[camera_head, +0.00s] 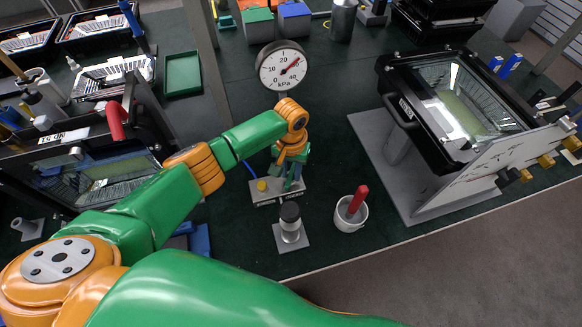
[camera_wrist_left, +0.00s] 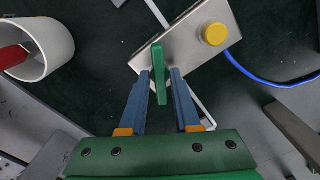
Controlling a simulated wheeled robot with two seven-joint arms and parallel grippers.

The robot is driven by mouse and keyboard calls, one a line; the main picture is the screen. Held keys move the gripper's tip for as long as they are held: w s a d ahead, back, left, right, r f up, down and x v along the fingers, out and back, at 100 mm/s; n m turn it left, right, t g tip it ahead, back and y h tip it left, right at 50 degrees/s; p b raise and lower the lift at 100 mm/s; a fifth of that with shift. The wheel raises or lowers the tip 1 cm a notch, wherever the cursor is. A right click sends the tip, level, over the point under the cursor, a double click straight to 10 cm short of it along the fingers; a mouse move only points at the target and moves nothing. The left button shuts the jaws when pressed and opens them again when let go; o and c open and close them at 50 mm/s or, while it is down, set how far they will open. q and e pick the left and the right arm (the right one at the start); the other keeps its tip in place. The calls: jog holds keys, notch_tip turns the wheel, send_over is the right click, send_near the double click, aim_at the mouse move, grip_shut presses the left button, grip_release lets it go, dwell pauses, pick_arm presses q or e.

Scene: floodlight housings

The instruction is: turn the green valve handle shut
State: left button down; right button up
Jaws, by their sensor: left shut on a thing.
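The green valve handle (camera_wrist_left: 159,73) is a flat bar standing above a grey metal block (camera_wrist_left: 190,38) with a yellow knob (camera_wrist_left: 214,34). In the head view, the left gripper (camera_head: 291,182) reaches down over the block (camera_head: 265,196), and the handle is mostly hidden by the fingers and wrist. A round kPa gauge (camera_head: 283,66) stands behind, its red needle pointing up and right, near 30. My right gripper is out of view.
A white cup with a red handle (camera_head: 351,209) and a dark cylinder on a grey plate (camera_head: 290,222) stand in front of the block. A black floodlight housing (camera_head: 403,107) stands to the right. A blue hose (camera_wrist_left: 272,80) runs from the block.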

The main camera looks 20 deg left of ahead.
aim_at(291, 175)
pick_arm(q)
jog(key=m+p, duration=0.1)
jog(key=m, duration=0.4)
jog(key=shift+r, duration=0.1)
jog(key=m, duration=0.6)
jog(key=shift+p, duration=0.3)
jog(key=shift+m, duration=0.3)
jog(key=c, duration=0.8)
grip_release()
jog(key=shift+c, duration=0.2)
notch_tip(291, 175, up, 7)
jog(key=shift+r+p, duration=0.1)
jog(key=shift+p, duration=0.25)
